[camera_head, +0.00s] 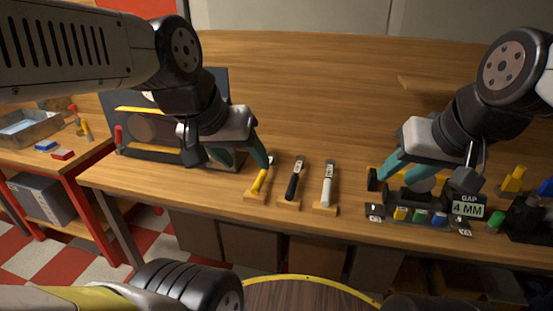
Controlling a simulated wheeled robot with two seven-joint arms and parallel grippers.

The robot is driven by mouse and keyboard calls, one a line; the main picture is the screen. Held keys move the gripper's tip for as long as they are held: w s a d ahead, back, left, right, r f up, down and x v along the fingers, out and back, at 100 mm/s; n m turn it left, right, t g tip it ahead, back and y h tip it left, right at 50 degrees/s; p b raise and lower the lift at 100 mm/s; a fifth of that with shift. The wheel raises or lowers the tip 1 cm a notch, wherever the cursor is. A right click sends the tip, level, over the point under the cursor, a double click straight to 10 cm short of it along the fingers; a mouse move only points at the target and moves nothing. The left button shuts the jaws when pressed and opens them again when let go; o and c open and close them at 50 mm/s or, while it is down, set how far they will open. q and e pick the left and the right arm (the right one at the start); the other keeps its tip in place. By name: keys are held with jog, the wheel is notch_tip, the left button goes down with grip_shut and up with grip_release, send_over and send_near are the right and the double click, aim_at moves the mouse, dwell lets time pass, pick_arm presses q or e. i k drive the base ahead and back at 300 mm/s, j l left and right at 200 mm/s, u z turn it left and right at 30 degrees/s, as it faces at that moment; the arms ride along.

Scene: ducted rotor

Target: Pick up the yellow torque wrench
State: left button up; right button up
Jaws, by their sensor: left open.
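The yellow torque wrench (261,181) lies on a small wooden block on the workbench, leftmost of three similar tools, its head toward the back. My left gripper (250,165) is open, with teal fingers. One finger reaches down close to the wrench's head; I cannot tell whether it touches. The other finger is partly hidden. My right gripper (394,179) is at the right, with its teal fingers low over a dark rack. I cannot tell whether it is open or shut.
A black-handled wrench (292,183) and a white-handled wrench (328,186) lie on blocks to the right. A dark panel (146,129) stands behind my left gripper. The bench (320,90) is clear behind the wrenches.

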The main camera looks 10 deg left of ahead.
aim_at(257, 188)
jog(key=u, duration=1.3)
jog(key=i+z, duration=0.25)
jog(key=i+j+z, duration=0.2)
jog(key=i, duration=0.3)
